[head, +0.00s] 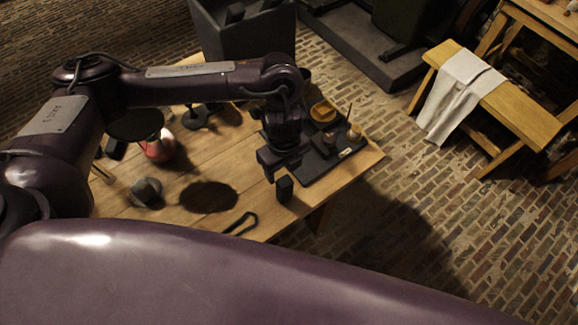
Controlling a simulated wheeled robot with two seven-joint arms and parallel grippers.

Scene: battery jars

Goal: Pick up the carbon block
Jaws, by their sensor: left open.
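The carbon block appears to be the small black upright block (284,189) near the front right edge of the wooden table (225,175). My left gripper (282,168) comes in from the left and points down just behind and above this block. It is open with nothing visible between its fingers. In the picture the gripper and block nearly meet; I cannot tell whether they touch. My right gripper is out of view.
A black loop-shaped tool (240,223), a grey lump (146,192) and a red vessel (160,146) are on the table. A cloth-draped bench (520,118) stands at right.

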